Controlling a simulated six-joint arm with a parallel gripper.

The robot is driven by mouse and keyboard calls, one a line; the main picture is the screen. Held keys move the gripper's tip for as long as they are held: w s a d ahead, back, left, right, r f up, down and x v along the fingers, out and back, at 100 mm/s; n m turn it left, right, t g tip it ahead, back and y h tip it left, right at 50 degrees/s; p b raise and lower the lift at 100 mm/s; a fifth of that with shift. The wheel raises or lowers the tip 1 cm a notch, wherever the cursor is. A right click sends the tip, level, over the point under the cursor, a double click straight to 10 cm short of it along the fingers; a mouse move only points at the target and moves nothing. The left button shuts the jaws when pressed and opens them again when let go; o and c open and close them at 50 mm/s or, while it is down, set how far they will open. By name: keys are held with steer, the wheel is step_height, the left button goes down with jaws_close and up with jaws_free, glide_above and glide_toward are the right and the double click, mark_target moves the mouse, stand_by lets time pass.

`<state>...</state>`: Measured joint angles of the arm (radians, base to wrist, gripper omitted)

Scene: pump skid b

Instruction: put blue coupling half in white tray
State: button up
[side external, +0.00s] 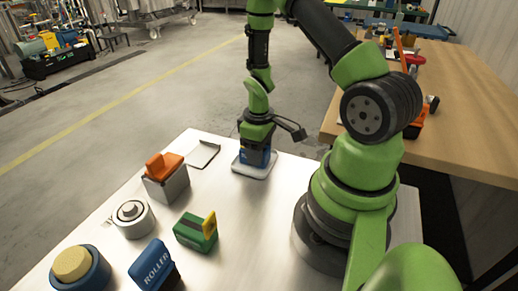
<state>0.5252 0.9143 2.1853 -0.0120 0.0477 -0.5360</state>
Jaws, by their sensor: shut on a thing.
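My gripper (256,142) points down at the back of the white work table and is shut on the blue coupling half (252,158). The coupling half is upright, directly over the white tray (240,171). Its lower end is at or very near the tray floor; I cannot tell whether it touches. The gripper hides its top, and the fingertips are hard to make out.
A thin pale frame or plate (203,154) lies left of the tray. Further forward are an orange-topped grey block (166,180), a silver cylinder (133,220), a green-and-yellow block (196,232), a blue ROLLER block (153,266) and a blue round part with a tan top (80,268).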

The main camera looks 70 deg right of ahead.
steer(key=shift+f, duration=0.1)
stand_by(0.4)
steer(key=o, duration=1.5)
steer(key=shift+c, duration=0.2)
steer(key=shift+r, duration=3.5)
steer(key=a+r+m+t, duration=0.15)
steer(key=a+r, duration=0.25)
steer(key=r, duration=0.4)
steer(key=a+r+m+t, duration=0.1)
steer(key=a+r+t, duration=0.1)
steer(key=a+r, duration=0.35)
steer(key=s+a+r+m+t+y, duration=0.1)
steer(key=s+a+r+t+y, duration=0.1)
steer(key=s+a+r, duration=0.4)
step_height(320, 180, up, 3)
steer(key=shift+s+f+t, duration=0.15)
steer(key=shift+s+t, duration=0.6)
steer(key=shift+t, duration=0.1)
